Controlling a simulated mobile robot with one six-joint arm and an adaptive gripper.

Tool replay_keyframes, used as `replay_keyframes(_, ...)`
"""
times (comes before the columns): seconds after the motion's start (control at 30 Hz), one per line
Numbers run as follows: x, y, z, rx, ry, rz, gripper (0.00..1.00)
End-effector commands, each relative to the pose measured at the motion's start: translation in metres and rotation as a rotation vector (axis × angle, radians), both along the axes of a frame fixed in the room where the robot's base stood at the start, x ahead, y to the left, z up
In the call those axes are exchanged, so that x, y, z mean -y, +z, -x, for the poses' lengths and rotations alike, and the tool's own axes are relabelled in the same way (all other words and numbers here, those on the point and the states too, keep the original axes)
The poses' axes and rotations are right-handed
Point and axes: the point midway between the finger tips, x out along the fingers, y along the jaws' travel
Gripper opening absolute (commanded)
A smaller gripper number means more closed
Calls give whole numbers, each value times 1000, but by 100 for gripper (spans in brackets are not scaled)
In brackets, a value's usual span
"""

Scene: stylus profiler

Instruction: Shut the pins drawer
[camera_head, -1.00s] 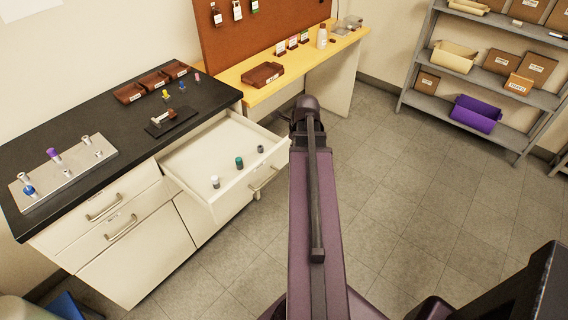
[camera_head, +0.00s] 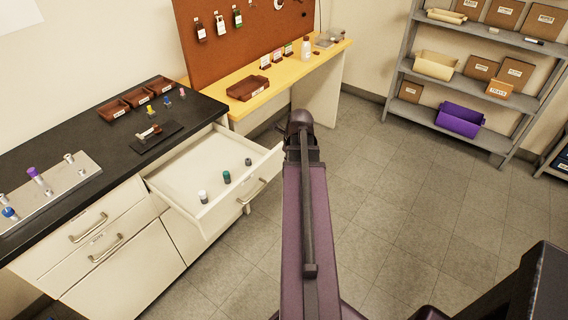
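One drawer (camera_head: 176,168) of the white cabinet stands pulled well out, below the black counter. Its front faces right and has a metal handle (camera_head: 251,191); no readable label shows. Inside stand a white-topped pin (camera_head: 203,196), a teal pin (camera_head: 226,177) and a dark grey pin (camera_head: 248,162). My purple arm rises through the middle of the view, its far dark joint just right of the drawer front. My gripper cannot be made out, and no contact with the drawer shows.
The black counter (camera_head: 75,148) carries brown trays (camera_head: 138,97), a dark stand (camera_head: 156,137) and a metal block with pegs (camera_head: 62,190). A yellow bench (camera_head: 283,82) stands behind. A grey shelf unit (camera_head: 487,87) is at the right. Tiled floor (camera_head: 385,200) between is clear.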

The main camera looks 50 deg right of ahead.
Motion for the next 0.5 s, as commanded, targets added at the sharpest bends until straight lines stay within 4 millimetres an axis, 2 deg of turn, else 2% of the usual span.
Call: replay_keyframes(0.5,0,-43,-10,0,0,0,0)
